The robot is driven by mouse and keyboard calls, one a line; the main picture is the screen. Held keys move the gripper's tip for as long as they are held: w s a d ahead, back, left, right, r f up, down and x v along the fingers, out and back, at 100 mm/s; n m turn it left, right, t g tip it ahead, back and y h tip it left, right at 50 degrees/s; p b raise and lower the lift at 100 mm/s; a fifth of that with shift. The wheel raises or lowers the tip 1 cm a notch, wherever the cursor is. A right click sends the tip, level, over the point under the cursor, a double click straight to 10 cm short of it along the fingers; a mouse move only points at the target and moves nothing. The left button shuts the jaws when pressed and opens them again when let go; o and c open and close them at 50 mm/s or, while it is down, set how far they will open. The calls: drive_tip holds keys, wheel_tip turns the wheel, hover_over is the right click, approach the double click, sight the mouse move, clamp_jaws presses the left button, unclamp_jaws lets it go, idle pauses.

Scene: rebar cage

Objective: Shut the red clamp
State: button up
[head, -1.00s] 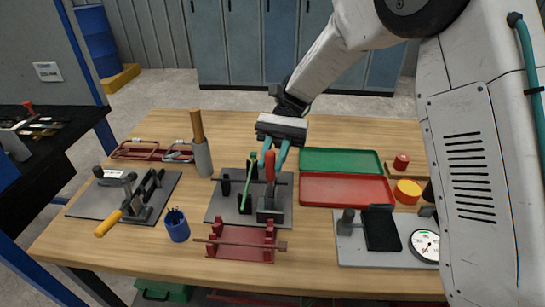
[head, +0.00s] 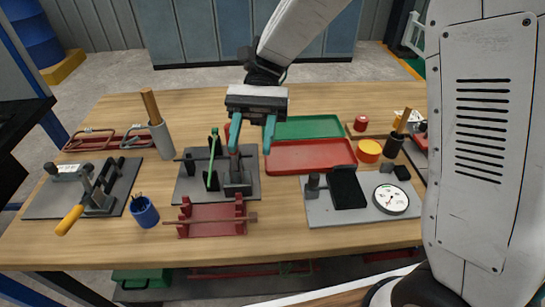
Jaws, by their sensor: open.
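The red clamp stands on a dark plate (head: 184,186) in the middle of the bench. Its red handle (head: 227,128) points up and is mostly hidden behind my gripper's left finger; its grey body (head: 237,181) shows below. A clamp with an upright green handle (head: 212,165) stands just left of it on the same plate. My gripper (head: 251,148) points down over the red clamp, its two teal fingers apart and nothing seen between them. The left finger overlaps the red handle in the picture; whether they touch I cannot tell.
A red rack (head: 212,218) with a rod stands in front of the plate. A red tray (head: 312,156) and green tray (head: 308,127) lie to the right. A dial gauge (head: 391,199) is at right.

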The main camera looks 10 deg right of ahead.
drive_tip(key=s+d, duration=0.2)
drive_tip(key=s, duration=0.5)
drive_tip(key=shift+d+r, duration=0.2)
drive_tip(key=shift+r, duration=0.15)
drive_tip(key=shift+w, duration=0.1)
